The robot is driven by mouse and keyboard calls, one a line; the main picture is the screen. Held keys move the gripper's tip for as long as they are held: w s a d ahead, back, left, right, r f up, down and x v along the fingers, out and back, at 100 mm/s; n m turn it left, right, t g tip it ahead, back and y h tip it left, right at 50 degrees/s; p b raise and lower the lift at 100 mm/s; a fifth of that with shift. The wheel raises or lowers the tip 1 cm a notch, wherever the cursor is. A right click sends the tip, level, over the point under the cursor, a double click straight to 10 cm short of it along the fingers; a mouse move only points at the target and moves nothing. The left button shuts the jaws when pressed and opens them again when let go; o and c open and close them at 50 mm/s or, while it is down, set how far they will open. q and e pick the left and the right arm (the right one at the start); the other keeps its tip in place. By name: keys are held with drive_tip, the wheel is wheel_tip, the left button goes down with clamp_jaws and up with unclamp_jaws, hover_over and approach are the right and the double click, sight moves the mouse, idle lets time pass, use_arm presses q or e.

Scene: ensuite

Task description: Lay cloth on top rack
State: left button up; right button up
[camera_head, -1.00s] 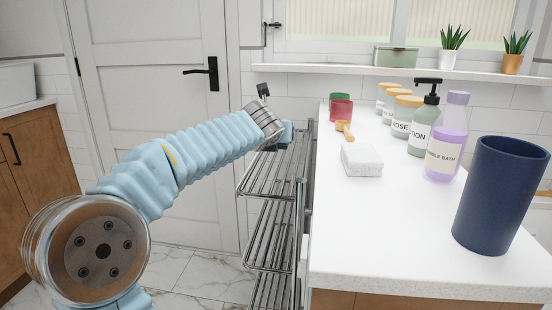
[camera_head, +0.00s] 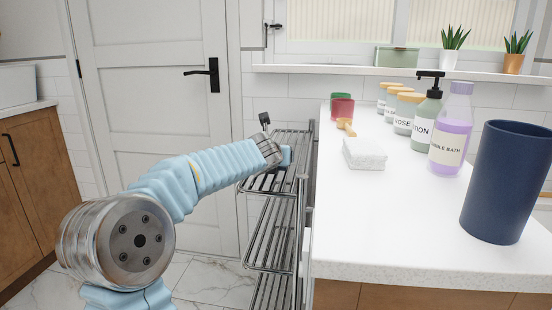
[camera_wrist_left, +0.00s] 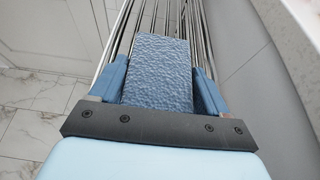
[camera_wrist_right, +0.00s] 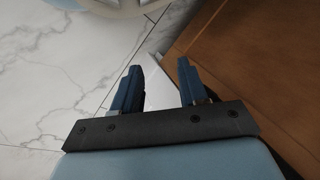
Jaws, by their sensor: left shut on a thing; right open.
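A folded blue cloth (camera_wrist_left: 160,70) with a rough texture is between the two fingers of my left gripper (camera_wrist_left: 160,80), which is shut on it. In the head view, a small part of the cloth (camera_head: 286,156) shows past my left gripper (camera_head: 274,154), at the top rack (camera_head: 268,183) of a metal tiered stand. Rack bars run under and beyond the cloth in the left wrist view. I cannot tell whether the cloth touches the bars. My right gripper (camera_wrist_right: 158,85) is open and empty in the right wrist view, over the floor near a wooden cabinet front.
A white counter (camera_head: 400,235) stands right of the rack. It holds a folded white cloth (camera_head: 364,153), a dark blue cup (camera_head: 505,185), a purple bottle (camera_head: 452,135), a pump bottle (camera_head: 424,125), jars and a red cup (camera_head: 342,110). A white door (camera_head: 150,110) is behind my left arm.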

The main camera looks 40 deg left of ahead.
use_arm(q)
drive_tip(key=shift+f, duration=0.2)
drive_tip(key=o, duration=1)
drive_tip(key=shift+r, duration=0.1)
drive_tip(key=shift+s+d+r, duration=0.1)
drive_tip(key=shift+s+r, duration=0.1)
drive_tip(key=shift+r, duration=0.05)
drive_tip(key=p+v, duration=0.1)
drive_tip(key=v, duration=1)
drive_tip(key=shift+s+d, duration=0.2)
